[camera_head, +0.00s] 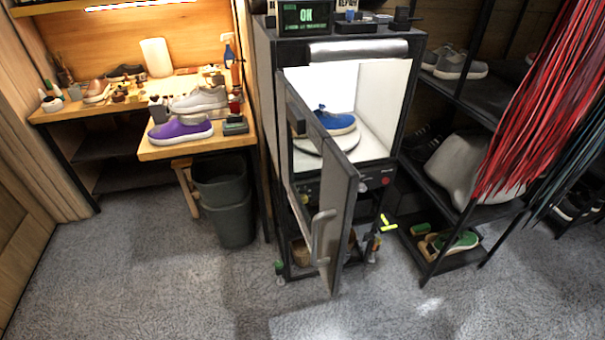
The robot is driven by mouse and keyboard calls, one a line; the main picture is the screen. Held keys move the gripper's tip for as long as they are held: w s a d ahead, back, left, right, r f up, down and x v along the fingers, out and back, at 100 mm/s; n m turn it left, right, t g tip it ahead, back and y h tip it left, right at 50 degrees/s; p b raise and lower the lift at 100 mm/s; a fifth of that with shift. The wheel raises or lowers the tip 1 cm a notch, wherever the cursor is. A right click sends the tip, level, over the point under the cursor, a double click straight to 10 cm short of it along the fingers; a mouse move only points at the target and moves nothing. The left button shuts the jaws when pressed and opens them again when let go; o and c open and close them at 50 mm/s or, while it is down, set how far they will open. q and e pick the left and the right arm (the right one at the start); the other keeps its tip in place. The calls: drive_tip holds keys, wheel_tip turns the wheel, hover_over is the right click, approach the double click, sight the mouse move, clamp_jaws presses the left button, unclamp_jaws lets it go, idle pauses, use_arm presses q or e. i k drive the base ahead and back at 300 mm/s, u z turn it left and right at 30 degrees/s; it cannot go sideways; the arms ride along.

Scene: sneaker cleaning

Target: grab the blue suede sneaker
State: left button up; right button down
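The blue sneaker (338,123) sits on a round white plate (312,138) inside the lit white chamber of a dark machine (340,52). Its sole is white with a tan edge. The machine's grey door (335,195) is swung open toward me and partly covers the left side of the opening and of the plate. The sneaker itself shows mostly clear of the door. Neither of my grippers is in view.
A wooden bench (190,150) at left holds a purple sneaker (180,129) and a pale sneaker (199,99). A dark shelf (450,185) and hanging red laces (530,100) are at right. The grey floor in front is clear.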

sight(335, 125)
drive_tip(key=z, duration=2.35)
drive_tip(key=i, duration=1.65)
drive_tip(key=u, duration=2.2)
drive_tip(key=i, duration=1)
